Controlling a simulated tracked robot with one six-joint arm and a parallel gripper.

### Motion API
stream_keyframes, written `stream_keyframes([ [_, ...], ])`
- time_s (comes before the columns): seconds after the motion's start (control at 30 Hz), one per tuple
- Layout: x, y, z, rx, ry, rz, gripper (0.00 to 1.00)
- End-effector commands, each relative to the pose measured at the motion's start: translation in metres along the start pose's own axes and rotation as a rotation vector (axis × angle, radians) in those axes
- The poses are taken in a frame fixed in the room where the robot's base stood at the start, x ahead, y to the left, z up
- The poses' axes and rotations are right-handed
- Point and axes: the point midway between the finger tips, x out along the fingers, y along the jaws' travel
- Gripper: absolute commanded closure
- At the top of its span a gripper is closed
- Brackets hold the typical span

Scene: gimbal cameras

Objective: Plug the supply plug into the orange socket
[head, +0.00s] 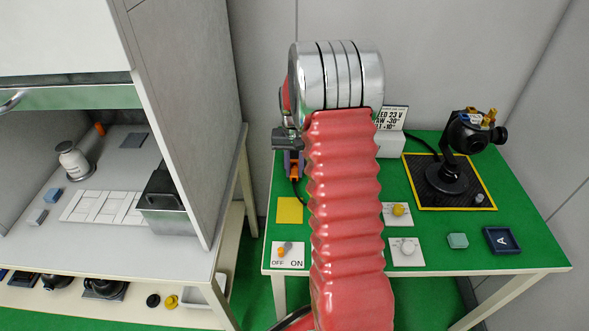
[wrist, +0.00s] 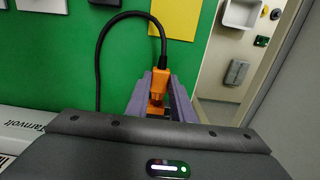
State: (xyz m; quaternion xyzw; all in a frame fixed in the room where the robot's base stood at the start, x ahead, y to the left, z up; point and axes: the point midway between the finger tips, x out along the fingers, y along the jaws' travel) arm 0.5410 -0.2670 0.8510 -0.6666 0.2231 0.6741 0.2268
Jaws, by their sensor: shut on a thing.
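My gripper (head: 293,163) is low over the left part of the green table, partly behind my red-sleeved arm. In the wrist view its two purple-grey fingers (wrist: 160,92) are shut on an orange plug (wrist: 159,78). A black cable (wrist: 128,15) loops from the plug's far end back to the left. The plug shows in the head view as a small orange patch (head: 295,168) at the fingers. The gimbal camera (head: 466,132) stands at the table's back right, with small orange and blue parts on it. I cannot tell which part is the orange socket; the plug's front end is partly hidden.
A white box (head: 391,146) with a text card stands behind my arm. A yellow square (head: 290,210) and an OFF/ON switch plate (head: 288,254) lie at the left. Knob plates (head: 407,251) and a dark blue tray (head: 502,241) lie right. A cabinet (head: 180,120) stands left.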

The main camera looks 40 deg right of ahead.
Motion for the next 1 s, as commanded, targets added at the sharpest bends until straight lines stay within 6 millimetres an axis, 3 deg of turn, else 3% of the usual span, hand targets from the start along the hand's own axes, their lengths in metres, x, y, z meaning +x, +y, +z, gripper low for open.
stream_keyframes([
  [1.0,-0.0002,0.0007,-0.0093,0.001,0.0,0.0,1.0],
])
